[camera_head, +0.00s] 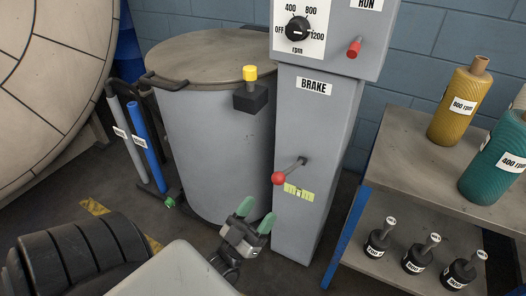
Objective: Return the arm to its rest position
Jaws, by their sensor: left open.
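My left gripper (256,214) is in the lower middle of the head view, with two green fingertips spread apart and nothing between them. It points up, in front of the lower part of the grey brake column (312,225) and the grey drum (220,160). The brake lever (291,170) with its red knob sits on the column, above and to the right of the gripper, apart from it in the picture. My right gripper is not in view.
A control box (336,50) with an rpm dial tops the column. On the right, a shelf (465,195) holds yellow and teal yarn cones, with several black weights (414,260) below. Grey and blue tubes (146,145) stand left of the drum. Dark floor shows around the gripper.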

